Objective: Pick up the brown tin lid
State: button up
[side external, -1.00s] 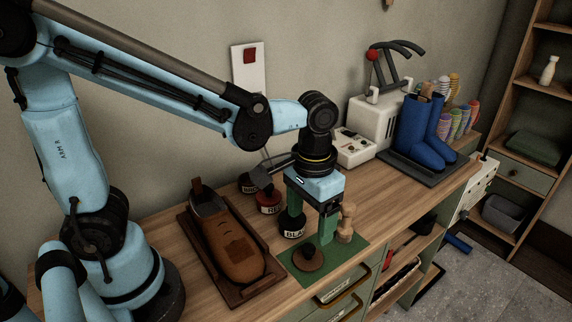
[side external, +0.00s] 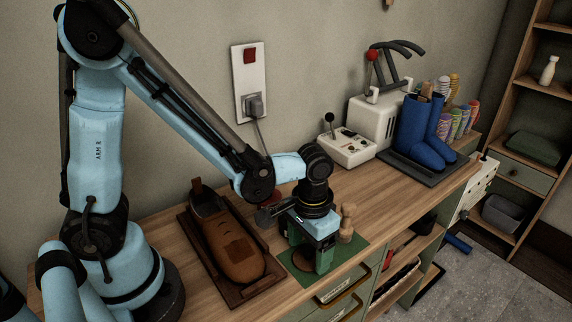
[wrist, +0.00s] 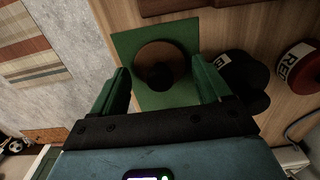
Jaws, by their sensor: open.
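The brown tin lid (wrist: 160,64) lies on a green mat (wrist: 123,43), a round disc with a dark middle. In the side view the lid (side external: 302,261) is partly covered by my gripper. My gripper (wrist: 163,88) is open and empty, pointing down above the mat. In the wrist view the lid appears between and just beyond its two green fingers. In the side view my gripper (side external: 309,257) is low over the mat, with a finger to the right of the lid. I cannot tell the exact height of the fingertips.
A black tin (wrist: 240,78) and a red tin (wrist: 297,64) stand beside the mat. A brown shoe (side external: 232,245) lies on a tray to the left. A wooden peg-like piece (side external: 347,222) stands close by on the right. Blue boots (side external: 416,133) stand farther back.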

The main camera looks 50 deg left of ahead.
jog(key=shift+f, duration=0.15)
jog(key=c, duration=0.8)
